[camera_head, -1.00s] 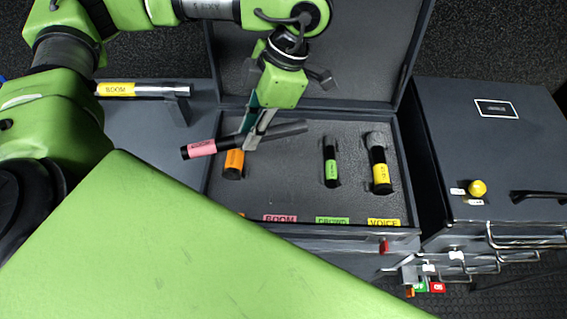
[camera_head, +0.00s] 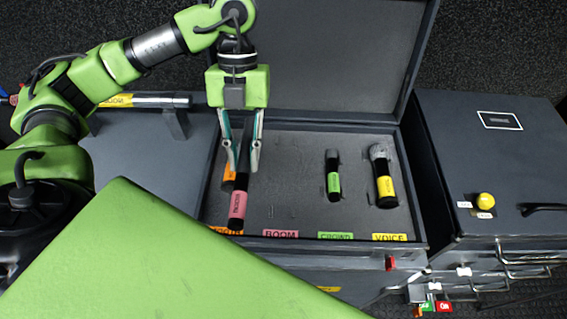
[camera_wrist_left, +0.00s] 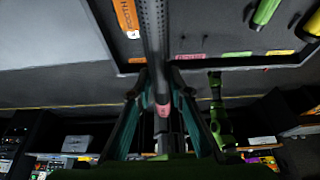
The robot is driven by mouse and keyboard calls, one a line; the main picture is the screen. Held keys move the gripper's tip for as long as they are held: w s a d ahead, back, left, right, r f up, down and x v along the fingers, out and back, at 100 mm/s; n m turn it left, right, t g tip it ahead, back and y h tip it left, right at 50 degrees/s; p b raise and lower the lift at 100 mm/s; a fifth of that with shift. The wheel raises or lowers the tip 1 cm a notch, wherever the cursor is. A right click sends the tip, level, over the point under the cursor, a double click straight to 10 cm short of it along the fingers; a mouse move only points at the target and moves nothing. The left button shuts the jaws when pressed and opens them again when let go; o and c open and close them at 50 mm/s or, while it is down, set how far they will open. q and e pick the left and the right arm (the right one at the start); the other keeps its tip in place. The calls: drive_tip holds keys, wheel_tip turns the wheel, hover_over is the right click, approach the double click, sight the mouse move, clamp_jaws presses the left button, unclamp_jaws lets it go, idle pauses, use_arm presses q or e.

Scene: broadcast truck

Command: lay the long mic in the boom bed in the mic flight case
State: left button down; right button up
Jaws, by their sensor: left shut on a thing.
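The long mic (camera_head: 237,206), dark with a pink band, is held in my left gripper (camera_head: 243,165). The fingers are shut around its shaft, and its pink end points toward the case's front edge. In the left wrist view the long mic (camera_wrist_left: 154,45) runs between the fingers. The mic flight case (camera_head: 300,220) is open with its lid up at the back. The boom bed (camera_head: 282,195) is the foam area behind the pink BOOM label (camera_head: 281,233); its recess is hard to make out. The mic is left of this label, over the orange mic (camera_head: 228,175), partly hiding it.
A green-banded mic (camera_head: 333,178) and a yellow-banded mic (camera_head: 384,180) lie in the right part of the case. A tube with a yellow label (camera_head: 117,100) is on a stand at left.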

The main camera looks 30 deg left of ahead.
use_arm(q)
drive_tip(key=w+d+f, duration=0.2)
drive_tip(key=w, duration=0.3)
drive_tip(key=p, duration=0.2)
hover_over(283, 176)
drive_tip(key=w, duration=0.1)
drive_tip(key=f, duration=0.5)
drive_tip(key=shift+w+a+f, duration=0.15)
drive_tip(key=shift+a+f, duration=0.15)
drive_tip(key=shift+f, duration=0.1)
wheel_tip(283, 176, down, 3)
drive_tip(key=shift+w+f, duration=0.1)
drive_tip(key=shift+f, duration=0.15)
drive_tip(key=shift+f, duration=0.1)
drive_tip(key=c, duration=1.9)
unclamp_jaws()
